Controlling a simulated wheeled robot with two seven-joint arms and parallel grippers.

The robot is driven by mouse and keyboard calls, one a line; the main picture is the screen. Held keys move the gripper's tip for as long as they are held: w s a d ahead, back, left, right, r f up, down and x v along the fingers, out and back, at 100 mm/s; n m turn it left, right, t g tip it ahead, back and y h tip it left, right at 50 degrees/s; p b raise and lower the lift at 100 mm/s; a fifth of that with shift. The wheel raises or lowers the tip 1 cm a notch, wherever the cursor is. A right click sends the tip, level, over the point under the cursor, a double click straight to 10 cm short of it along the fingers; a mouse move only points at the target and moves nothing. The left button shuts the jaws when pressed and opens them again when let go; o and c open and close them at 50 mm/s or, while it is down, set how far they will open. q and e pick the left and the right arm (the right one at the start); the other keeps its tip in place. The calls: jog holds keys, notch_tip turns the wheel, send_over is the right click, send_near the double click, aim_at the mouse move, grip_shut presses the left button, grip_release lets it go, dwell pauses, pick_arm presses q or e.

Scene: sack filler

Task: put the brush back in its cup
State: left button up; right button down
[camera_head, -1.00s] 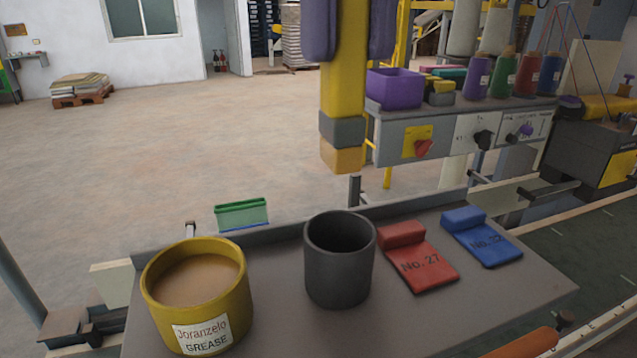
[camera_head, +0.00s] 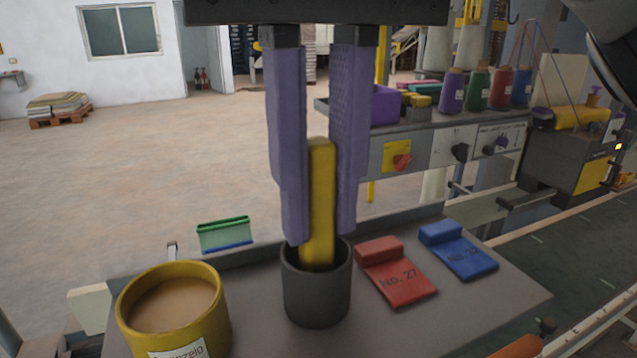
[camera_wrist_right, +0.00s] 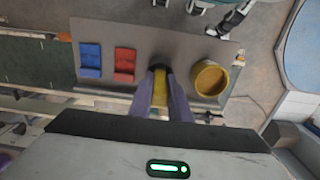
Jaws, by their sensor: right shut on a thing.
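The brush shows as a yellow handle (camera_head: 320,200) standing nearly upright, its lower end hidden inside the dark grey cup (camera_head: 317,295). My right gripper (camera_head: 318,228) has its two purple fingers pointing down on either side of the handle, shut on it, with the fingertips at the cup's rim. In the right wrist view the handle (camera_wrist_right: 160,92) lies between the purple fingers over the cup (camera_wrist_right: 159,68). Whether the brush touches the cup's bottom is hidden. My left gripper does not show.
A yellow grease tin (camera_head: 178,310) stands left of the cup on the grey shelf (camera_head: 440,310). A red No. 27 block (camera_head: 397,275) and a blue one (camera_head: 458,252) lie to the right. A green-topped item (camera_head: 224,233) is behind the shelf.

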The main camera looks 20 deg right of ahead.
jog(key=shift+f, duration=0.15)
jog(key=c, duration=1.7)
grip_release()
jog(key=shift+o, duration=0.2)
jog(key=shift+r, duration=6.2)
